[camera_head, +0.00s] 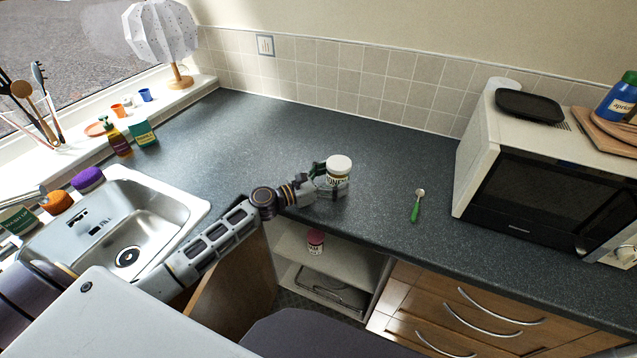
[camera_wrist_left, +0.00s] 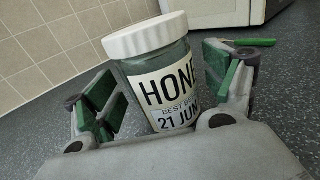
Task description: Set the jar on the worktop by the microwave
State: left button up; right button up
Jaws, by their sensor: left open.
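The jar (camera_head: 338,172) has a white lid and a label reading HONEY. My left gripper (camera_head: 328,180) is open around the jar. In the left wrist view the jar (camera_wrist_left: 157,80) stands between the two green-padded fingers, with a gap on each side. The jar's base is hidden by the gripper body. My right gripper is not in view.
A green-handled spoon (camera_head: 416,207) lies between the jar and the microwave. The sink (camera_head: 130,225) is at left. An open cupboard (camera_head: 300,262) below the worktop holds a jar with a pink lid (camera_head: 315,239). A black tray (camera_head: 529,105) lies on the microwave.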

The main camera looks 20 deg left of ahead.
aim_at(328, 180)
pick_arm(q)
jog(key=shift+r, duration=0.15)
jog(key=shift+b+v, duration=0.45)
jog(key=shift+v, duration=5.55)
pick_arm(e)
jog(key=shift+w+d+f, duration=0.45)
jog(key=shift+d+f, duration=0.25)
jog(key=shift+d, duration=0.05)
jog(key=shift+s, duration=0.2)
